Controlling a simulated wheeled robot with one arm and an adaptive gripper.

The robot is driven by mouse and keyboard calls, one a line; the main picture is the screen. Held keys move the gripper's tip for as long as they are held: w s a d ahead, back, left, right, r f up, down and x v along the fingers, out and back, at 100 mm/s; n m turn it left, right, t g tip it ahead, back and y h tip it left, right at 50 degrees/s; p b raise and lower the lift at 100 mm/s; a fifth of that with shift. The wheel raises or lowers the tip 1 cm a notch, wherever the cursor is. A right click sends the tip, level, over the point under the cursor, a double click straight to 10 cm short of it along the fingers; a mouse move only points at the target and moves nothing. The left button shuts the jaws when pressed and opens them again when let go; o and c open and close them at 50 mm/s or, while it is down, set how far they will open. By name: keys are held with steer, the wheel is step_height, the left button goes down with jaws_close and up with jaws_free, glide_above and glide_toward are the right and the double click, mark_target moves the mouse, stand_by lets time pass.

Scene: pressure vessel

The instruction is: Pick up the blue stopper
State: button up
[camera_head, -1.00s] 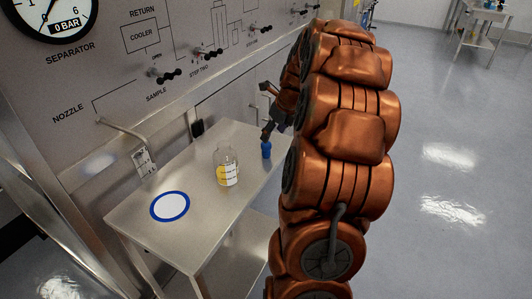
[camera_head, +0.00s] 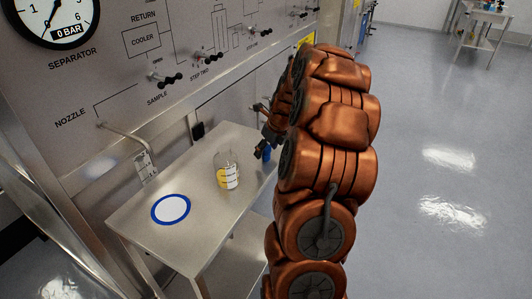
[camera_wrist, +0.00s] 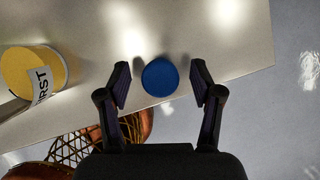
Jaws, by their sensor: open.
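The blue stopper (camera_wrist: 160,77) stands on the metal table near its edge, seen from above as a round blue top in the wrist view. My gripper (camera_wrist: 160,82) is open, with one finger on each side of the stopper and a gap on both sides.
A glass beaker (camera_head: 227,175) with a yellow label stands on the table (camera_head: 185,240) left of the stopper. A blue-rimmed white disc (camera_head: 171,208) lies farther left. The panel (camera_head: 130,70) with black-handled valves rises behind.

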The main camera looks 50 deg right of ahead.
steer(key=shift+c, duration=0.3)
steer(key=c, duration=1.1)
steer(key=shift+r, duration=0.1)
